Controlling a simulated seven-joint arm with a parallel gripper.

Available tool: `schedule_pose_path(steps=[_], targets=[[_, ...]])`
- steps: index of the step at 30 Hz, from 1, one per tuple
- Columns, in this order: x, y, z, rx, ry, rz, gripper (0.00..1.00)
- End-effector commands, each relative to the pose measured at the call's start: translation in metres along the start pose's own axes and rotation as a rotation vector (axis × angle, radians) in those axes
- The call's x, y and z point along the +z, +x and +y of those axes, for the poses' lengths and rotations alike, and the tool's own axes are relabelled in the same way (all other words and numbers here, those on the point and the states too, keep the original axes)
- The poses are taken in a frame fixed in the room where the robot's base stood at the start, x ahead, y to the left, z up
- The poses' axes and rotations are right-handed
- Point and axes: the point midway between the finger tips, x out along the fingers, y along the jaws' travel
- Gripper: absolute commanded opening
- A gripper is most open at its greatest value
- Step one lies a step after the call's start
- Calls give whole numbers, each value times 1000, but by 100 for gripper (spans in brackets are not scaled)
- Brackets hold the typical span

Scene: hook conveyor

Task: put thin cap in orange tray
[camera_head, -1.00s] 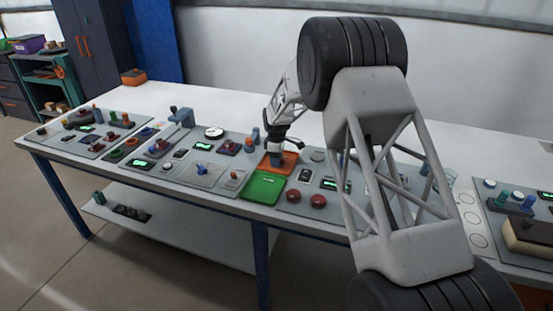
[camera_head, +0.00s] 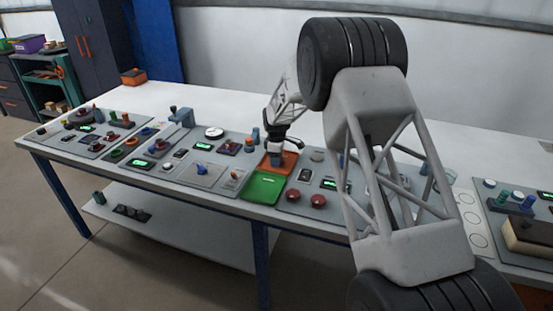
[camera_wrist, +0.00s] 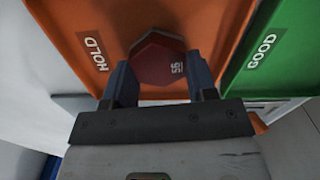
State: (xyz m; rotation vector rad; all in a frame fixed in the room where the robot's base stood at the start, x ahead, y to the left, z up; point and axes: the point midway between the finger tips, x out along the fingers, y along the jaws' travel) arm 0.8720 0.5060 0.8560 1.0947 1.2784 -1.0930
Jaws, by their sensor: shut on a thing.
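A dark red hexagonal cap (camera_wrist: 158,57) with white marking on its face is between the two fingers of my gripper (camera_wrist: 160,80) in the wrist view. My gripper is shut on it. Cap and fingers are over the orange tray (camera_wrist: 95,18), which bears the label HOLD; I cannot tell whether the cap touches the tray floor. In the head view my gripper (camera_head: 275,158) is over the orange tray (camera_head: 290,160), and the cap is too small to make out there.
A green tray (camera_head: 265,187) marked GOOD in the wrist view adjoins the orange tray. Panels with knobs, buttons and small displays lie on both sides. Two red buttons (camera_head: 305,198) are to the right. The white table (camera_head: 180,97) is clear behind the panels.

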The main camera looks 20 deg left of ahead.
Motion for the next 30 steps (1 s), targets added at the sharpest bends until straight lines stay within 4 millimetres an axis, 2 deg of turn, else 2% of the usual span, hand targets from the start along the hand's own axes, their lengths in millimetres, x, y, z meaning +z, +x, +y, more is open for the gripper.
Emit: schedule_pose_path(steps=[5,6,11,17,21,30], targets=[[0,2,-1,-2,0,-1,20],[0,2,-1,-2,0,-1,55],[0,2,-1,-2,0,-1,80],[0,1,0,-1,0,-1,82],[0,1,0,-2,0,-1,100],[0,0,0,-1,0,0,100]])
